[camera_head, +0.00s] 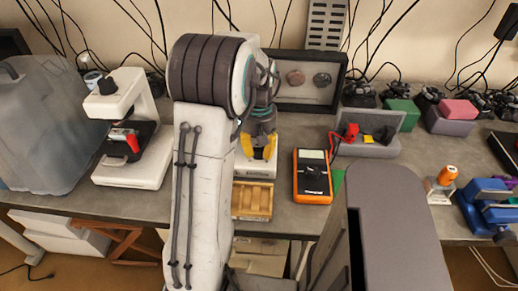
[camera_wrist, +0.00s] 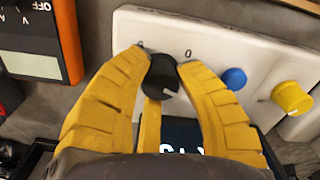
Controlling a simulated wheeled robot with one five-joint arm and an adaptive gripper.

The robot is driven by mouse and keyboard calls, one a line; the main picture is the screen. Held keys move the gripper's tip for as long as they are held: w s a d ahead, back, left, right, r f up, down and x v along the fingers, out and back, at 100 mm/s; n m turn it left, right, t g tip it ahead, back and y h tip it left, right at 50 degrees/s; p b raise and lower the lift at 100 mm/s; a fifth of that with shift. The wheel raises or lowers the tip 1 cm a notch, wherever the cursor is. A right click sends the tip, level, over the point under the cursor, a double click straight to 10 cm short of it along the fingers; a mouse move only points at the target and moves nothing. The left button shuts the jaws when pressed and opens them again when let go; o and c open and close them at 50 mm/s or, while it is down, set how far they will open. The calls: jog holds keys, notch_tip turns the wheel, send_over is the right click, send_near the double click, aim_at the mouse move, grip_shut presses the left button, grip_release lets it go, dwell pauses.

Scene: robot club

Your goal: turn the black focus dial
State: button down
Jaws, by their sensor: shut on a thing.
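A black dial (camera_wrist: 160,76) with a pale pointer mark sits on a white panel (camera_wrist: 220,45) in the wrist view. The yellow fingers of my gripper (camera_wrist: 163,61) are closed on it from both sides. A "0" is printed beside the dial. In the head view my gripper (camera_head: 264,152) reaches down over a white box (camera_head: 254,168) at the middle of the bench. The dial is hidden there by my gripper and arm.
A blue knob (camera_wrist: 234,78) and a yellow knob (camera_wrist: 292,97) share the panel. An orange multimeter (camera_head: 313,186) stands close to the right. A wooden tray (camera_head: 252,202) lies in front. A white device with a black knob (camera_head: 107,86) stands left.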

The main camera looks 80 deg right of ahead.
jog(key=m, duration=0.4)
jog(key=shift+a+f+m, duration=0.1)
jog(key=shift+f+m, duration=0.05)
jog(key=shift+m, duration=0.25)
jog(key=m, duration=0.3)
jog(key=shift+m, duration=0.3)
jog(key=m, duration=0.4)
jog(key=shift+m, duration=2.2)
jog(key=c, duration=0.8)
grip_release()
jog(key=shift+r, duration=0.2)
